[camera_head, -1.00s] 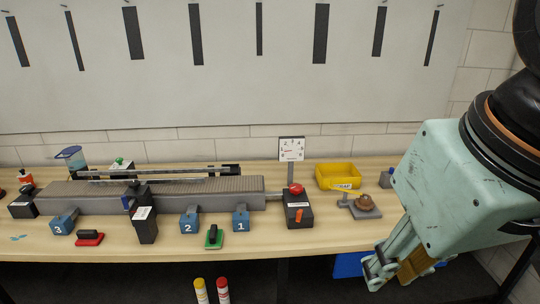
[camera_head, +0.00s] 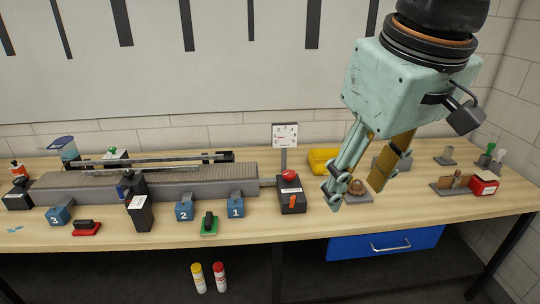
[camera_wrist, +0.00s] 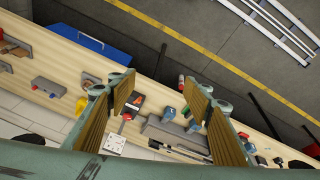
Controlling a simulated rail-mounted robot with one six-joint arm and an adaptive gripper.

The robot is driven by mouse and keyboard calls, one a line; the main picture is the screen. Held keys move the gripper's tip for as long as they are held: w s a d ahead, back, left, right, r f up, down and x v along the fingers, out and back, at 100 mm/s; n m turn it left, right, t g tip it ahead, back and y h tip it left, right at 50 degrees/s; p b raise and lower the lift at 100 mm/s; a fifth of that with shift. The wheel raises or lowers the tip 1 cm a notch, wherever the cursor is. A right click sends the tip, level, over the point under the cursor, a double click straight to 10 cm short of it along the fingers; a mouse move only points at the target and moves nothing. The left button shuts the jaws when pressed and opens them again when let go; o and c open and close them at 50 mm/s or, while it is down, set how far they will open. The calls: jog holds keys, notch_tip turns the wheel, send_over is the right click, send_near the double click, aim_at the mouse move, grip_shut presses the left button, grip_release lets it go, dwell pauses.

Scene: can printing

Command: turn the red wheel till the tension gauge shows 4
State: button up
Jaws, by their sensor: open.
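The red wheel (camera_head: 289,175) sits on top of a black box (camera_head: 292,198) at the right end of the long grey conveyor bed. The tension gauge (camera_head: 285,136) is a white square dial on a post behind it. Its needle is too small to read. My gripper (camera_head: 357,188) is open and empty, fingers pointing down, to the right of the wheel and apart from it. In the wrist view the white gauge face (camera_wrist: 114,143) and the red wheel (camera_wrist: 127,117) show between my spread fingers, beyond them.
Behind my fingers in the head view stands a yellow bin (camera_head: 322,160). A small grey fixture with a brown round part (camera_head: 357,187) is partly hidden by my gripper. Blue numbered blocks (camera_head: 236,205) and a green-based stamp (camera_head: 209,224) stand left of the box.

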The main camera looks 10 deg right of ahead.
jog(key=w+r+n+p, duration=0.3)
jog(key=w+n, duration=0.1)
jog(key=w, duration=1.1)
jog(key=n+g+p, duration=0.3)
jog(key=n+p, duration=0.6)
jog(key=n, duration=0.5)
send_over(290, 172)
notch_tip(290, 172, down, 25)
jog(key=shift+s+a+r, duration=0.15)
jog(key=shift+f+p, duration=0.65)
jog(key=shift+f, duration=6.25)
jog(key=shift+c, duration=0.5)
